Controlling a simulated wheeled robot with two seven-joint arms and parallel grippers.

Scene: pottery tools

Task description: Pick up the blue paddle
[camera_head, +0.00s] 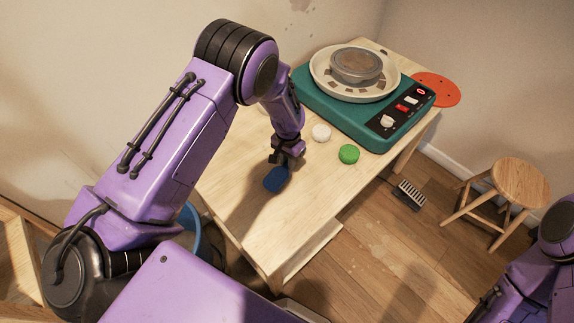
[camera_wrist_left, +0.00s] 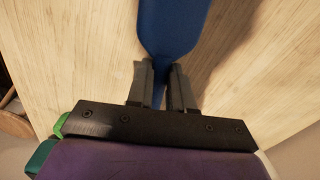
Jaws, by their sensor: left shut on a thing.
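The blue paddle (camera_head: 276,179) is at the left part of the wooden table, under my left gripper (camera_head: 283,163). In the left wrist view the blue paddle (camera_wrist_left: 172,28) extends up out of the frame from between the fingers. My left gripper (camera_wrist_left: 160,85) is shut on its narrow end there. I cannot tell whether the paddle touches the table or is just above it. Only part of my right arm shows at the lower right of the head view; its gripper is not visible.
On the wooden table (camera_head: 235,215) stand a green pottery wheel (camera_head: 345,118), a white round piece (camera_head: 321,132) and a green round piece (camera_head: 349,154). A red disc (camera_head: 437,89) lies behind. The table's front is clear.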

